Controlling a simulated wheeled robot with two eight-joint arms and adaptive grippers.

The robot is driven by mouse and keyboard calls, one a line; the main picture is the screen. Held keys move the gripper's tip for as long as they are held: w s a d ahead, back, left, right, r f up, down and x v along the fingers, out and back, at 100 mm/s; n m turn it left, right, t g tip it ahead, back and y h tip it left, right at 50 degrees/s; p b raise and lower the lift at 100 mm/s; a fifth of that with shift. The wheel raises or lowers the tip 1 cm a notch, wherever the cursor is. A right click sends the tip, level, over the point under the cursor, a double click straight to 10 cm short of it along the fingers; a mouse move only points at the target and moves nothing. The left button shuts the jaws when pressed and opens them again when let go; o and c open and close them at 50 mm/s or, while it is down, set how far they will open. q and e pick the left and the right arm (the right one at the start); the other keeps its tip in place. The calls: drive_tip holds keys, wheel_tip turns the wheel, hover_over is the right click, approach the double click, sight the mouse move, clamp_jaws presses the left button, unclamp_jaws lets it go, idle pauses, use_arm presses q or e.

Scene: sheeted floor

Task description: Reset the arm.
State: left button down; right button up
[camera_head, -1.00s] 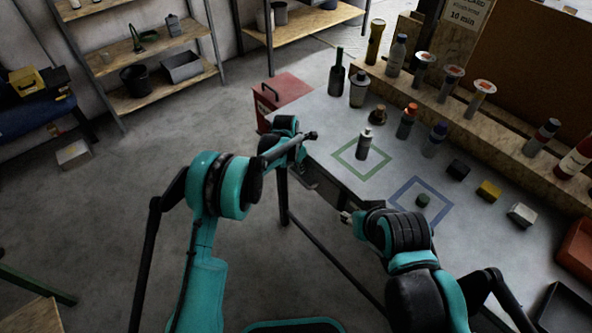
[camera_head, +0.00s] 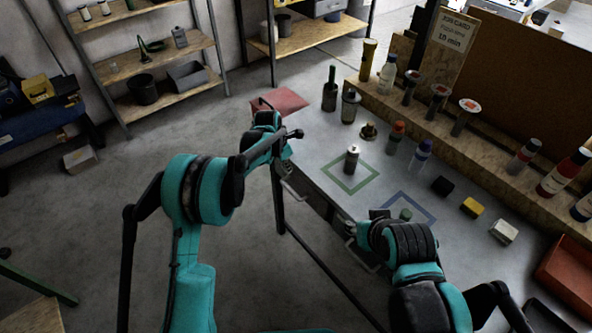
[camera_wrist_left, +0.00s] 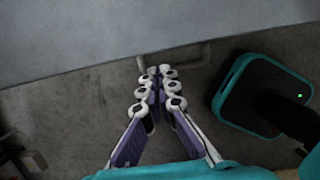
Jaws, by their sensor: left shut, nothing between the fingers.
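My left arm comes in from the left of the head view, and its gripper (camera_head: 290,136) is beside the front edge of the worktable (camera_head: 318,172). In the left wrist view the purple and white fingers (camera_wrist_left: 158,74) are shut together with nothing between them. The fingers are over the floor, just short of the table edge. My right arm (camera_head: 400,245) is bent at the table's front edge. Its gripper is mostly hidden behind the arm, and I cannot make out its fingers.
A small dark green object (camera_head: 405,214) is by the blue outline (camera_head: 425,207). Black, yellow (camera_head: 472,207) and white blocks lie to the right. A drawer handle (camera_head: 292,190) sticks out at the front.

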use_arm(q)
drive_tip(key=s+a+r+m+t, duration=0.1)
drive_tip(key=s+a+r+m, duration=0.5)
drive_tip(key=r, duration=0.3)
drive_tip(key=s+a+r+m+t, duration=0.2)
drive_tip(key=s+a+r+m, duration=0.35)
drive_tip(key=s+r, duration=0.35)
drive_tip(key=s+a+m+t+y, duration=0.1)
drive_tip(key=s+a+m, duration=0.2)
drive_tip(key=s+m, duration=0.4)
drive_tip(key=s+a+m+t+y, duration=0.1)
drive_tip(key=s+a+m, duration=0.3)
drive_tip(key=s, duration=0.8)
drive_tip(key=m, duration=0.2)
drive_tip(key=shift+m+t, duration=0.3)
drive_tip(key=shift+m, duration=0.05)
